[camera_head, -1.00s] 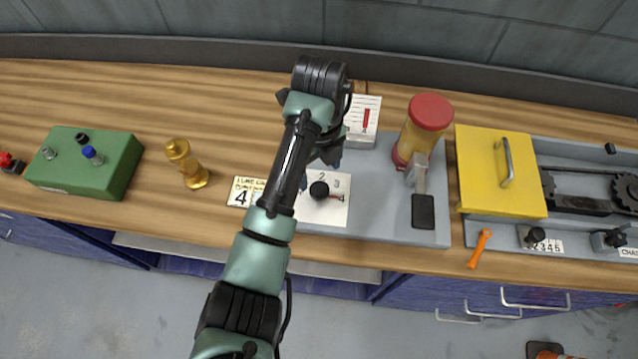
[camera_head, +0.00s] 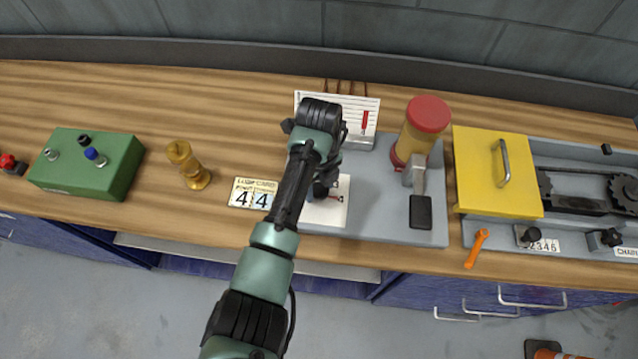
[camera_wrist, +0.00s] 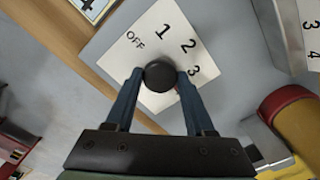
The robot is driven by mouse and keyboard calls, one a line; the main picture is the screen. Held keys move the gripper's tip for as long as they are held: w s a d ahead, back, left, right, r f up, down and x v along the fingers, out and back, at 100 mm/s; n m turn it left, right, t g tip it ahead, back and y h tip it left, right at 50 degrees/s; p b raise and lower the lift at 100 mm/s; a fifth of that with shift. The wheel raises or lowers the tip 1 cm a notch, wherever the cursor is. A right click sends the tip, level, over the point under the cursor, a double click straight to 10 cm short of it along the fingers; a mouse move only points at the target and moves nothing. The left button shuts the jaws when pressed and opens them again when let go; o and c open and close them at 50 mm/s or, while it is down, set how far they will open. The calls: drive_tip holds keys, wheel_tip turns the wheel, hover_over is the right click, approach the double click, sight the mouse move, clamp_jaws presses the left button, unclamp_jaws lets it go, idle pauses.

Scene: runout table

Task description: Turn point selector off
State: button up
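The point selector is a black round knob (camera_wrist: 160,76) on a white dial plate (camera_wrist: 117,57) marked OFF, 1, 2 and 3 in the wrist view. The plate (camera_head: 335,215) also shows in the head view, with a red pointer toward its right side, where 4 was seen earlier. My gripper (camera_wrist: 160,73) has its two blue fingers apart, one on each side of the knob. The fingertips are very close to the knob; I cannot tell whether they touch it. In the head view, my arm partly hides the knob and the dial's left side.
A grey base plate (camera_head: 385,215) bears the dial, a red-capped yellow cylinder (camera_head: 421,130) and a black-handled lever (camera_head: 420,212). A white scale card (camera_head: 365,108) stands behind. A number card (camera_head: 252,193) and brass piece (camera_head: 188,164) are left. A yellow cover (camera_head: 485,170) is right.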

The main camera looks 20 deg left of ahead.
clamp_jaws()
